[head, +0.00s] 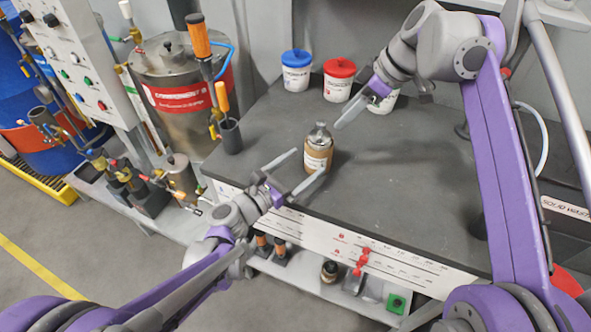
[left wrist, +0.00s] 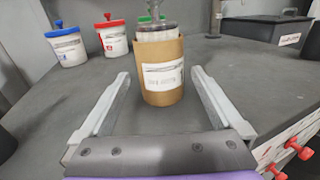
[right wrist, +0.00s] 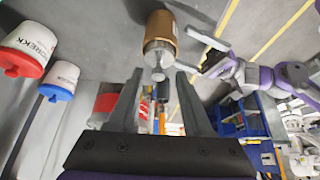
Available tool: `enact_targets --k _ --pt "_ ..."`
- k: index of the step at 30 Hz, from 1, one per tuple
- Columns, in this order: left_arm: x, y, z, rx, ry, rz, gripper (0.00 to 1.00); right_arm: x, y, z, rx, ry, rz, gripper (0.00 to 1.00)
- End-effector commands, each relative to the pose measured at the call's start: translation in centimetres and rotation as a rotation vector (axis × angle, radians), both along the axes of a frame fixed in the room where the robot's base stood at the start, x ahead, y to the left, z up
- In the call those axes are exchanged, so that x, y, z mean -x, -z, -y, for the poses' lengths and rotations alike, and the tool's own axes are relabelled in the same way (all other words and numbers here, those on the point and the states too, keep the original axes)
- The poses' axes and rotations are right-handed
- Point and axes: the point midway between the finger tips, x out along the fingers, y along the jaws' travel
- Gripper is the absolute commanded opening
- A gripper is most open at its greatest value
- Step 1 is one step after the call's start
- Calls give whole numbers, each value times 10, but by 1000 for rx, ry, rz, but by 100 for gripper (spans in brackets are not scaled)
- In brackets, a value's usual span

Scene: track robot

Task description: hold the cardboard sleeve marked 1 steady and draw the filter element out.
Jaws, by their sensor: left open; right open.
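The brown cardboard sleeve (head: 316,162) stands upright on the dark bench near its front edge, with a white label whose marking I cannot read. The grey metallic filter element (head: 319,131) sticks out of its top. My left gripper (head: 310,161) is open, with its fingers reaching to either side of the sleeve; in the left wrist view the sleeve (left wrist: 162,88) stands at and just beyond the fingertips. My right gripper (head: 342,122) is open above and right of the element. In the right wrist view the element's end (right wrist: 158,56) lies just beyond the open fingers.
A blue-lidded tub (head: 296,74), a red-lidded tub (head: 338,82) and a partly hidden white tub (head: 384,103) stand at the back of the bench. A dark holder with an orange-handled tool (head: 230,132) stands at left. The bench right of the sleeve is clear.

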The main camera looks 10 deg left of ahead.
Motion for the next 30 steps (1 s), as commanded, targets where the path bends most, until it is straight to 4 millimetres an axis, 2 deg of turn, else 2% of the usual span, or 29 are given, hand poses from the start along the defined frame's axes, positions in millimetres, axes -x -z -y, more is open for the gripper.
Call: enact_targets --k 6,12,18,26,30 --pt "-32 0 27 0 4 0 100 0 0 0 0 0 0 50" --pt "-55 0 45 -2 2 0 100 0 0 0 0 0 0 50" --pt "-65 0 52 -2 1 0 100 0 0 0 0 0 0 50" --pt "-66 0 53 -3 1 1 100 0 0 0 0 0 0 50" --pt "-66 0 53 -3 1 1 78 0 0 0 0 0 0 50"
